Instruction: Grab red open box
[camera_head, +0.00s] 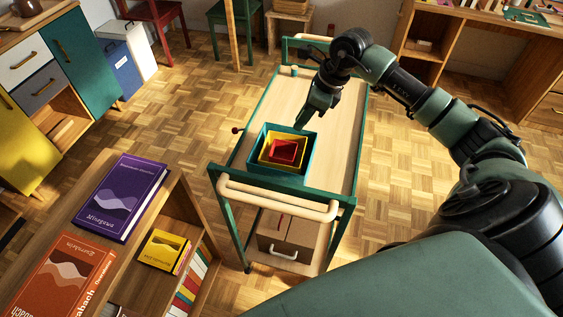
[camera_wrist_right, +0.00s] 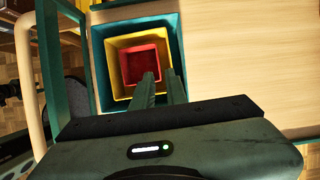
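The red open box (camera_head: 285,152) sits nested inside a yellow box (camera_head: 267,148), which sits inside a larger teal box (camera_head: 283,173) on the near part of the trolley top. In the right wrist view, the red box (camera_wrist_right: 140,66) is at the centre of the nest, its open top facing me. My right gripper (camera_head: 302,120) is at the back edge of the nest in the head view. My left gripper is not in view.
A bookcase with books (camera_head: 122,198) stands at the near left.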

